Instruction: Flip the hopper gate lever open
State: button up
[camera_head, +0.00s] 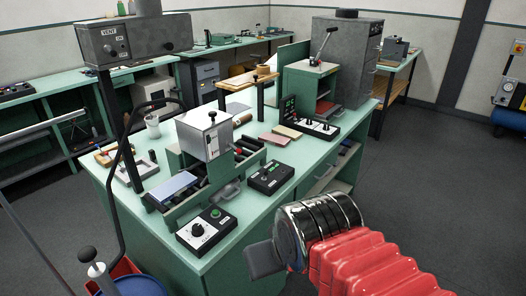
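I cannot tell for certain which part is the hopper gate lever. A lever with a black knob (328,34) leans up and to the right from the top of a small green cabinet (310,70) at the bench's back. A grey box (204,136) on the gantry-like machine in mid-bench has a short black-tipped post (212,117) on top. My gripper (264,259) is at the lower middle, in front of the bench's right side and apart from both. Only a grey finger-like piece of it shows, so its opening is unclear. Nothing is seen held.
The green bench (262,212) carries a black dial box (206,229), a button box (270,177) and a switch panel (310,127). A grey VENT box (133,38) stands at the upper left. A black-knobbed rod (88,256) rises at the lower left. The floor (430,170) at right is clear.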

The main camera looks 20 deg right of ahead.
aim_at(238, 150)
jog(key=z, duration=1.45)
jog(key=k, duration=0.8)
jog(key=u, duration=0.9)
jog(key=i, duration=1)
jog(key=u, duration=0.1)
